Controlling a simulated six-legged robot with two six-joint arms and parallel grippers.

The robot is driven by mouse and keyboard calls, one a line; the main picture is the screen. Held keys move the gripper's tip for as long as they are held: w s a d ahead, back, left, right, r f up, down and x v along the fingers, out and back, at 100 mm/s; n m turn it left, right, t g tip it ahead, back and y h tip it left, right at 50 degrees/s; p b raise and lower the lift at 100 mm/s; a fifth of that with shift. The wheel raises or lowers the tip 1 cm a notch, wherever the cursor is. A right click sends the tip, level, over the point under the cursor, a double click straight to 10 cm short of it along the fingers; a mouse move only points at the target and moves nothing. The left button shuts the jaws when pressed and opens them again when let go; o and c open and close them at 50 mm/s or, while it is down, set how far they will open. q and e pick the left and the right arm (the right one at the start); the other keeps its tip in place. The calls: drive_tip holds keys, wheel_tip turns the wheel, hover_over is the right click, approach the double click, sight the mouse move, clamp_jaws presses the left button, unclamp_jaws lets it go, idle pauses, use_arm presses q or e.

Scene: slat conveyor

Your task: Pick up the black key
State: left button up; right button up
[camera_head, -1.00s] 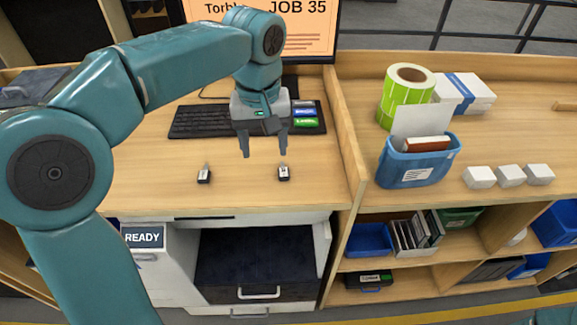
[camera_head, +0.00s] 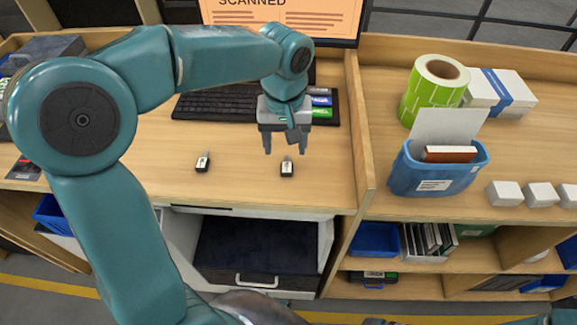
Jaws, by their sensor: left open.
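Two small black keys with pale labels lie on the wooden desk (camera_head: 245,192). One black key (camera_head: 203,162) is at the left. The other black key (camera_head: 287,168) is to its right, near the desk's front edge. My left gripper (camera_head: 285,152) is open, pointing down, with its fingertips just behind and above the right key. It holds nothing, and I cannot tell its exact height over the desk. My right gripper is not in view.
A keyboard (camera_head: 215,107) and colored cards (camera_head: 320,101) lie behind the gripper, below a monitor (camera_head: 285,20). A raised wooden divider (camera_head: 360,140) stands to the right. Beyond it are a blue bin (camera_head: 440,172), a green label roll (camera_head: 433,92) and white boxes (camera_head: 503,194).

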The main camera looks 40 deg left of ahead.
sight(286, 168)
use_arm(q)
drive_tip(key=shift+w+f, duration=0.25)
drive_tip(key=shift+f, duration=1)
drive_tip(key=shift+s+a+f, duration=0.1)
drive_tip(key=shift+s+f, duration=0.05)
drive_tip(key=shift+f, duration=0.1)
drive_tip(key=f, duration=0.5)
drive_tip(key=shift+w+p, duration=0.25)
drive_tip(key=shift+p, duration=0.1)
drive_tip(key=shift+s+r, duration=0.15)
drive_tip(key=shift+s, duration=0.1)
drive_tip(key=shift+w, duration=0.2)
drive_tip(key=c, duration=1.1)
drive_tip(key=shift+s, duration=0.1)
